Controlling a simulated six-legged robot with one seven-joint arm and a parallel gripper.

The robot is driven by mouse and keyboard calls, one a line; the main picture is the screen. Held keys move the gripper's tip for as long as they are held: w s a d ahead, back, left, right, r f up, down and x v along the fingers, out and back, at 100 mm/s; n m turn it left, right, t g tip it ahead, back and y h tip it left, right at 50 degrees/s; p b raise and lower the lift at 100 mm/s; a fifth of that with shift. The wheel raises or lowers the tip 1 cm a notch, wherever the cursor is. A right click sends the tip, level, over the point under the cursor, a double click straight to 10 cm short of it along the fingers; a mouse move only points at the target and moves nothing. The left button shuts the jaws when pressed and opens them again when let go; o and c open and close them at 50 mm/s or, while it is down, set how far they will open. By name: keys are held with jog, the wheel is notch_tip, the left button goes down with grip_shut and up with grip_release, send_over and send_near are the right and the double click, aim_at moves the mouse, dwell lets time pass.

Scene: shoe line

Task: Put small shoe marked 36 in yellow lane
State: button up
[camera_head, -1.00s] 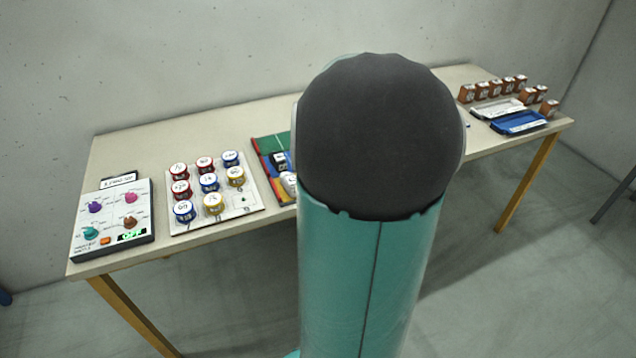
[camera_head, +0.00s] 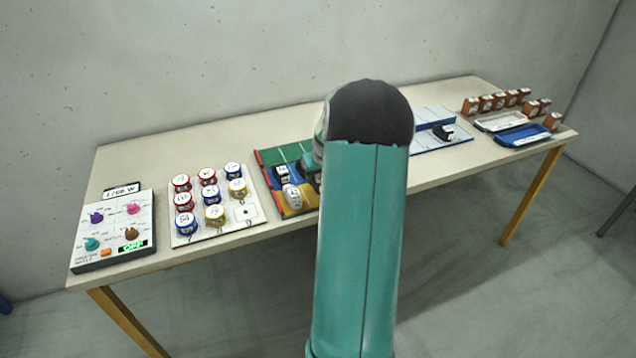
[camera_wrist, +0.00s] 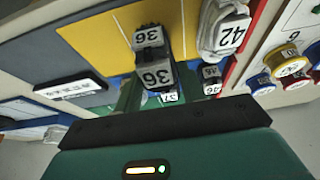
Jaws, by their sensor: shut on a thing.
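In the wrist view, a small dark shoe (camera_wrist: 150,42) with white labels marked 36 is between the green fingers of my gripper (camera_wrist: 158,84), which is shut on it. The yellow lane (camera_wrist: 95,38) lies behind and around this shoe; I cannot tell whether the shoe touches it. In the head view, the coloured lane board (camera_head: 264,158) stands mid-table, and my arm hides its right part.
A white shoe marked 42 (camera_wrist: 222,28) is close beside the held shoe. Small shoes marked 37 (camera_wrist: 169,97) and 42 (camera_wrist: 211,82) are also close.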

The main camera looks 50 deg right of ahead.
jog(key=shift+f, duration=1.55)
jog(key=shift+f, duration=0.1)
jog(key=shift+f, duration=0.1)
jog(key=o, duration=1)
